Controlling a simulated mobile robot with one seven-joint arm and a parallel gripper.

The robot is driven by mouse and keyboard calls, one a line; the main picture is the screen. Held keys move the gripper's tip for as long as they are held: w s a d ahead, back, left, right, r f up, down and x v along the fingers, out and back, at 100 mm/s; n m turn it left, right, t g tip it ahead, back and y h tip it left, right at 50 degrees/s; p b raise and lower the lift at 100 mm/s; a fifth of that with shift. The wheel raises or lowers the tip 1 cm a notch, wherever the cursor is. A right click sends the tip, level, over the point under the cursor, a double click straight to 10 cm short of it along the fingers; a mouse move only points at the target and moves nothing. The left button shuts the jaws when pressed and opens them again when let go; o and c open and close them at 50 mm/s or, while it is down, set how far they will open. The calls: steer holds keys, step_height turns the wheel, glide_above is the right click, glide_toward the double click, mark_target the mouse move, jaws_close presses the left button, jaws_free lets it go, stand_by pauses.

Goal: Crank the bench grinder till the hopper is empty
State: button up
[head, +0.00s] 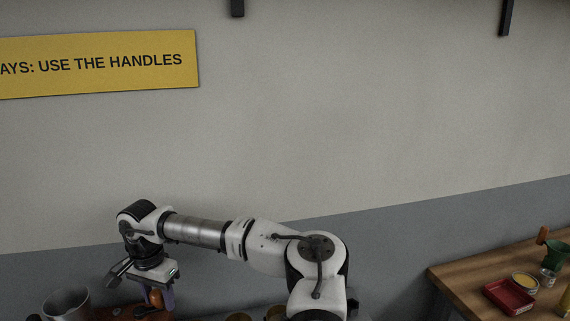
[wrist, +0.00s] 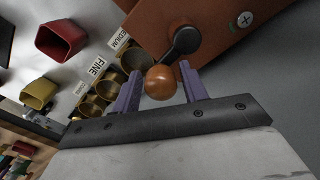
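A round wooden knob (wrist: 160,82) sits at the end of a black crank arm (wrist: 183,43) on a brown-orange machine body (wrist: 225,18), which looks like the grinder. My gripper (wrist: 158,88) has purple fingers, open on either side of the knob, with a gap showing at the right finger. In the head view my gripper (head: 155,290) is low at the left, over an orange-brown body (head: 125,313) partly cut off by the frame's bottom edge. A metal cup-like vessel (head: 66,302) stands left of it; I cannot tell if it is the hopper. No hopper contents are visible.
Brass cups (wrist: 92,105) stand by labels reading FINE and MEDIUM. Red (wrist: 60,40) and yellow (wrist: 38,93) containers are at the left. A wooden table (head: 465,262) at the right holds a red tray (head: 508,297) and a green vessel (head: 555,255).

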mark_target(155, 290)
steer(key=shift+o, duration=1.1)
steer(key=shift+s+a, duration=0.1)
steer(key=shift+r, duration=0.1)
steer(key=shift+r+p, duration=1)
steer(key=shift+r, duration=2.95)
